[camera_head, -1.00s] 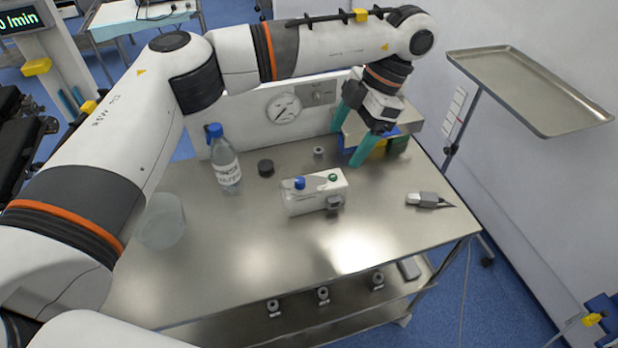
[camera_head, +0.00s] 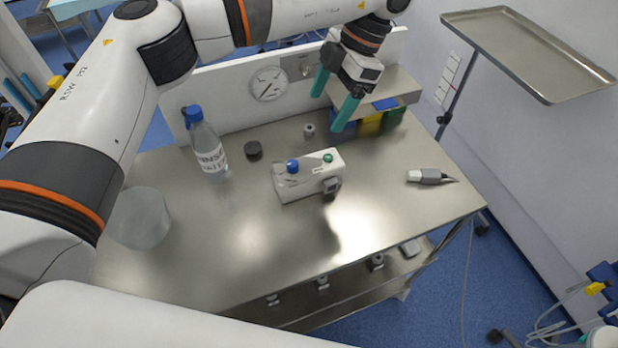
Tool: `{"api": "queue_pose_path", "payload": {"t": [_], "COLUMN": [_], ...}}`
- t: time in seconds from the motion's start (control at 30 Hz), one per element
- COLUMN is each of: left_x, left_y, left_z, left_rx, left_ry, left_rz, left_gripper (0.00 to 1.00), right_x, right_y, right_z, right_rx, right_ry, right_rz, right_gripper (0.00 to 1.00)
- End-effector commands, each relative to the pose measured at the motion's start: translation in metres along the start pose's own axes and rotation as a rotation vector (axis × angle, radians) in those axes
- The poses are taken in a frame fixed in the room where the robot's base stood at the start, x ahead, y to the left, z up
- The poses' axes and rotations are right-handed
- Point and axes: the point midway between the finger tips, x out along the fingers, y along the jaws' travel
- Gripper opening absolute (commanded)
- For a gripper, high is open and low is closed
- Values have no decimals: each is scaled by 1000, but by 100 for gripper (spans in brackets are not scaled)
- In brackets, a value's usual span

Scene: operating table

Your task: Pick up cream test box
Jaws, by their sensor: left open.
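The cream test box (camera_head: 308,182) stands near the middle of the steel table. It has a blue knob and a green knob on top and a grey fitting at its front right corner. My left gripper (camera_head: 328,108) is open, with its two teal fingers apart and nothing between them. It is above the back of the table, behind the box and in front of the shelf, not touching the box. My right gripper is not in view.
A labelled bottle (camera_head: 206,145), a black cap (camera_head: 253,150) and a clear tub (camera_head: 138,218) are left of the box. A small grey tool (camera_head: 430,176) lies at right. Blue, yellow and green blocks (camera_head: 370,124) sit under a shelf (camera_head: 393,87). The table front is clear.

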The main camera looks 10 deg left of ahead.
Motion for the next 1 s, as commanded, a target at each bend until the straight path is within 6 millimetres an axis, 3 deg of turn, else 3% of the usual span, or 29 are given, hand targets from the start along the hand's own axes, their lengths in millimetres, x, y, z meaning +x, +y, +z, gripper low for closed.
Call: {"api": "queue_pose_path", "payload": {"t": [0.03,0.47,0.67,1.0], "left_x": [11,65,76,129], "left_y": [0,0,0,0], "left_z": [-4,-27,-28,-27], "left_rx": [0,-1,0,0], "left_ry": [-1,0,-1,-1], "left_rz": [0,0,3,3], "left_gripper": [80,80,80,80], "right_x": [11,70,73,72], "right_y": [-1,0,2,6], "right_z": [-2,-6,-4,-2], "right_rx": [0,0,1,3], "right_ry": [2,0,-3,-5], "right_rz": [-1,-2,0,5], "right_gripper": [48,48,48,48]}}
